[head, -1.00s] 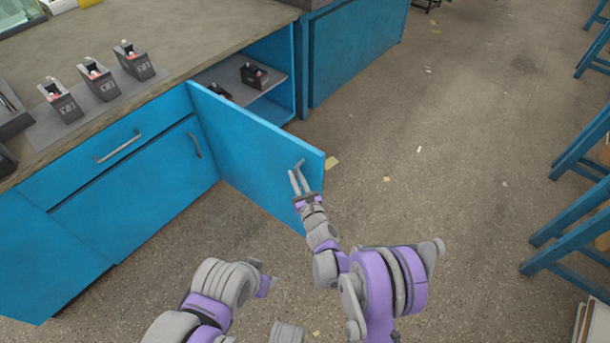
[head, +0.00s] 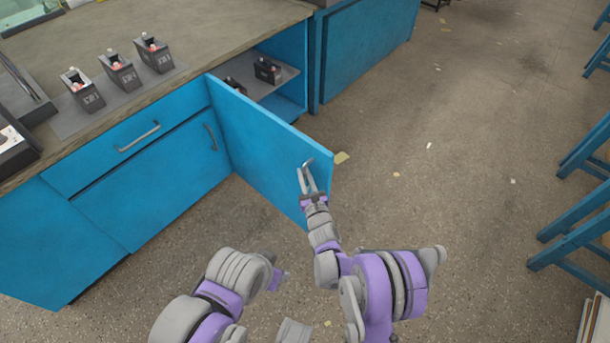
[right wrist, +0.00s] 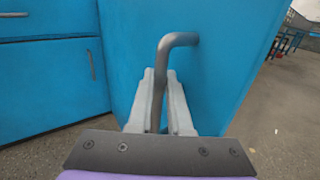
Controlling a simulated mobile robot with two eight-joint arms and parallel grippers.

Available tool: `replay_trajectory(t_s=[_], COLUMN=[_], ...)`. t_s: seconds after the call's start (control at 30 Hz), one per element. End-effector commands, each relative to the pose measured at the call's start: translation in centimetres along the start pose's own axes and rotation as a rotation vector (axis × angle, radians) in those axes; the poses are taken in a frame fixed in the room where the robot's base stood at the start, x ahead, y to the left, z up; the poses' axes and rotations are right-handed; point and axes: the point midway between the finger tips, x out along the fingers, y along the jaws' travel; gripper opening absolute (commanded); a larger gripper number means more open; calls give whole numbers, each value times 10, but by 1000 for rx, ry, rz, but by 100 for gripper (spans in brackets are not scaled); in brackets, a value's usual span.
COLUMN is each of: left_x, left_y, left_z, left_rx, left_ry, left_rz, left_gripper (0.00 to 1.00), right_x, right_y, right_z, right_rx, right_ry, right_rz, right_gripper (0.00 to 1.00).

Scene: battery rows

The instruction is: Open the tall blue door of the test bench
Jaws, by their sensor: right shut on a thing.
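The tall blue door (head: 262,135) of the test bench (head: 150,85) stands swung out from its cabinet, well open. Its bent grey handle (head: 308,163) is near the free edge. My right gripper (head: 308,182) is shut on this handle. The right wrist view shows the handle (right wrist: 180,40) rising between the two fingers (right wrist: 160,105), with the blue door panel (right wrist: 225,65) behind. My left arm shows at the bottom of the head view, but its gripper fingers do not.
The open cabinet (head: 285,103) holds a shelf with dark battery-like blocks (head: 267,70). A blue drawer (head: 125,140) and lower door (head: 155,185) are left of the hinge. Several batteries (head: 120,70) stand on top. Floor right of the door is clear up to blue stools (head: 570,220).

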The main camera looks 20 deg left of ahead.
Motion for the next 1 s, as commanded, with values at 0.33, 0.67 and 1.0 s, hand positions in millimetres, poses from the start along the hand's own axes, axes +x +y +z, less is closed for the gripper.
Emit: replay_trajectory(t_s=[0.33,0.67,1.0], left_x=[0,-2,-8], left_y=[0,0,0], left_z=[0,0,-2], left_rx=[0,0,0], left_ry=[0,1,2], left_rz=[0,0,0], left_gripper=[50,50,50], right_x=[0,-14,-80], right_y=[0,0,0], right_z=[0,0,1], right_rx=[0,0,-1], right_ry=[-1,0,-1], right_rz=[1,0,0], right_gripper=[47,47,47])
